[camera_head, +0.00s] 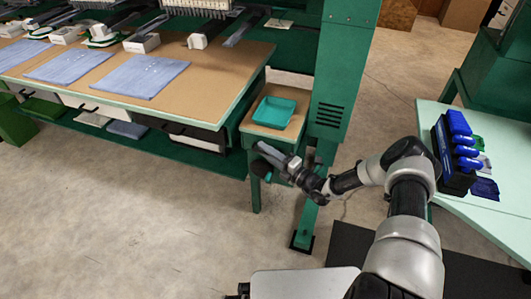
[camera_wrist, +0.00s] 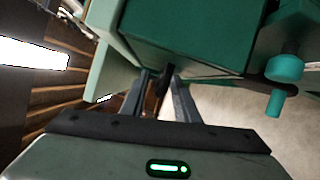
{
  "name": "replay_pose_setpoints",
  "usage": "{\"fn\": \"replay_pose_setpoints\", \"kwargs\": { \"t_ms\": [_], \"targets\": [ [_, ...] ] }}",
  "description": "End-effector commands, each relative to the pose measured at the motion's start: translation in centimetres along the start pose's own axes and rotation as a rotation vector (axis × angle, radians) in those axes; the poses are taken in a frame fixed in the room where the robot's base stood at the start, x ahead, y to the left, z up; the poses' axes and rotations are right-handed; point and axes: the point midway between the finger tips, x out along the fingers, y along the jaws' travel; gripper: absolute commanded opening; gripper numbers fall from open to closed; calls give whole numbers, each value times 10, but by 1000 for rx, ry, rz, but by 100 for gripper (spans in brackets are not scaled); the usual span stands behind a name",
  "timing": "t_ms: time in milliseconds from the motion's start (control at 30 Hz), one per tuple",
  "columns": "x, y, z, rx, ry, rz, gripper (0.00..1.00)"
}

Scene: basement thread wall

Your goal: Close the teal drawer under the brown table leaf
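The brown table leaf (camera_head: 248,127) is at the end of the long table in the head view. Below it, beside my gripper (camera_head: 263,151), a dark green-teal part (camera_head: 260,168) shows, partly hidden by the gripper. In the wrist view a green box-like body (camera_wrist: 190,40), which looks like the drawer, fills the top middle; how far it stands out is unclear. My gripper's fingers (camera_wrist: 160,82) reach up to its lower edge with a narrow gap between them. A dark strip shows in the gap; I cannot tell whether it is gripped.
A teal tray (camera_head: 274,111) lies on the leaf. A green machine post (camera_head: 336,85) stands just right of it. A teal knob (camera_wrist: 285,69) is at the right in the wrist view. A pale green table (camera_head: 490,220) with blue bins is at right. Floor in front is clear.

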Motion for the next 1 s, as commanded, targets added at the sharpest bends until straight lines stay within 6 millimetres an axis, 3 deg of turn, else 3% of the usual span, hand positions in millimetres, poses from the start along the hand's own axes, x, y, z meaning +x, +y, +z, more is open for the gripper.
{"fn": "replay_pose_setpoints", "kwargs": {
  "t_ms": [233,367,800,1000],
  "targets": [
    [-4,0,-1,1,2,-1,28],
    [-19,0,0,1,1,-3,28],
    [-123,0,0,1,-2,-2,28],
    [-158,0,0,1,-1,0,28]
  ]
}}
